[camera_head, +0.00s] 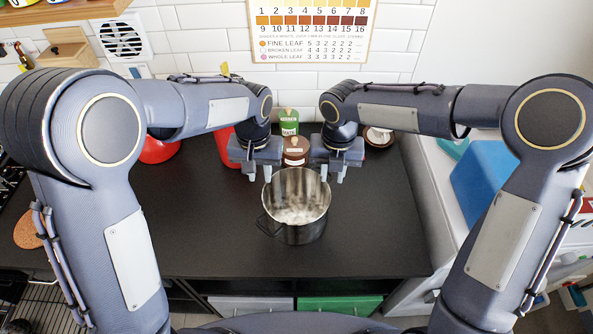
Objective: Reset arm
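My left gripper (259,174) hangs pointing down at the back left of a metal pot. Its two fingers are apart with nothing between them. My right gripper (332,174) hangs pointing down at the back right of the pot, its fingers also apart and empty. Both arms are bent inward over the counter. The steel pot (296,232) stands upright on the dark counter (205,235) between and in front of the grippers. Its inside looks shiny and pale; I cannot tell what it holds.
A green container (289,122) and a brown jar (295,150) stand behind the grippers. Red items (158,150) are partly hidden by my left arm. A blue box (484,180) is at the right. The counter's front left is clear.

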